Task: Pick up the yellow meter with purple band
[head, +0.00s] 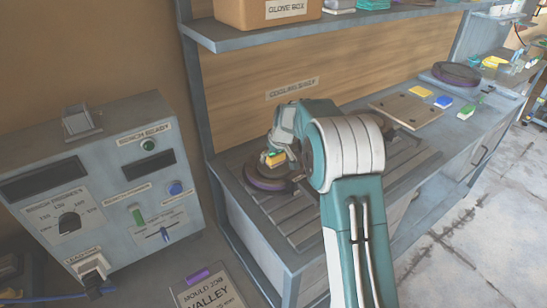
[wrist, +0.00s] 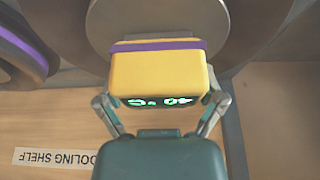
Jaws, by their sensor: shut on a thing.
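The yellow meter with the purple band (wrist: 160,72) fills the middle of the wrist view. It has a dark display with green digits on the side facing the camera, and the purple band runs along its far edge. My gripper (wrist: 163,107) has a finger on each side of the meter and is shut on it. In the head view the meter (head: 275,159) is a small yellow block at my gripper (head: 273,152), above or beside a dark round plate with a purple rim (head: 268,180). I cannot tell whether the meter touches anything below it.
A slatted bench (head: 300,225) lies under my arm. To its right are a brown board (head: 407,110), several small coloured blocks and another dark disc (head: 456,74). A control panel (head: 100,190) stands at the left. A shelf with a glove box (head: 267,12) hangs above.

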